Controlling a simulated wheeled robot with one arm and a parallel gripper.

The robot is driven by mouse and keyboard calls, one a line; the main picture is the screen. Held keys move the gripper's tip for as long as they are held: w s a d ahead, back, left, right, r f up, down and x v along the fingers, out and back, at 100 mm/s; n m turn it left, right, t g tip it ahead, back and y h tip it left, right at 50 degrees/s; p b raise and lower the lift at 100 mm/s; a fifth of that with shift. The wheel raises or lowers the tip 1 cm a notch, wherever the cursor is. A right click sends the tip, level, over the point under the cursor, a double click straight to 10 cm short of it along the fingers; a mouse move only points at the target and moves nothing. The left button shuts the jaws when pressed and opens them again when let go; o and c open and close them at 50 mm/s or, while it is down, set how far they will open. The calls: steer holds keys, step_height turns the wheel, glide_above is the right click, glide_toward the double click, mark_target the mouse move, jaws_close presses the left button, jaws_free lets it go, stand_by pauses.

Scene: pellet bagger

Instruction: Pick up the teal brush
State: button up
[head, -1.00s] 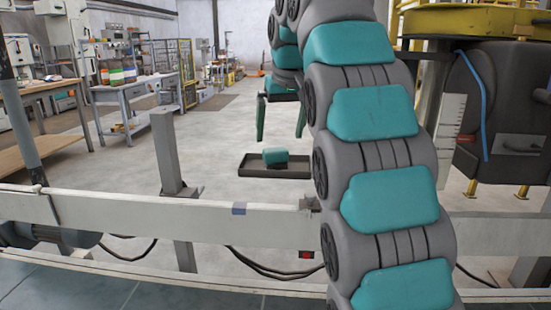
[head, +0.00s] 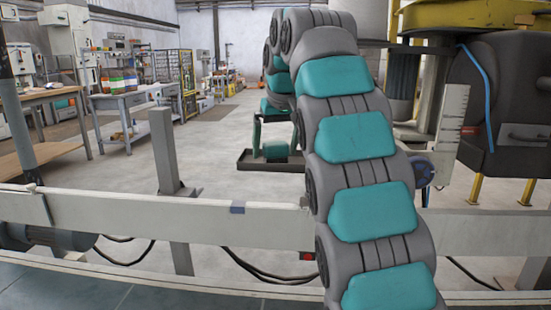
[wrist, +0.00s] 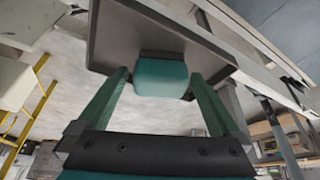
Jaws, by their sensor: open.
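The teal brush (head: 275,150) sits in a shallow dark tray (head: 246,160) beyond the white rail in the head view. In the wrist view the brush (wrist: 161,78) shows a rounded teal body with a dark strip along one edge. My gripper (head: 276,138) is open, with one green finger on each side of the brush in the picture. In the wrist view the brush appears between the fingertips of my gripper (wrist: 158,80), with a gap on both sides. I cannot tell how far the fingertips reach down beside it. My arm hides the tray's right part in the head view.
A long white rail (head: 130,220) with a grey upright post (head: 163,150) crosses in front of the tray. A yellow and dark machine (head: 500,100) stands at the right. Workbenches (head: 130,105) stand at the back left. The floor around the tray's left side is clear.

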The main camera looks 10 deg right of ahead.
steer(key=shift+r, duration=0.1)
steer(key=shift+c, duration=0.4)
steer(key=c, duration=1.4)
steer(key=shift+r, duration=0.1)
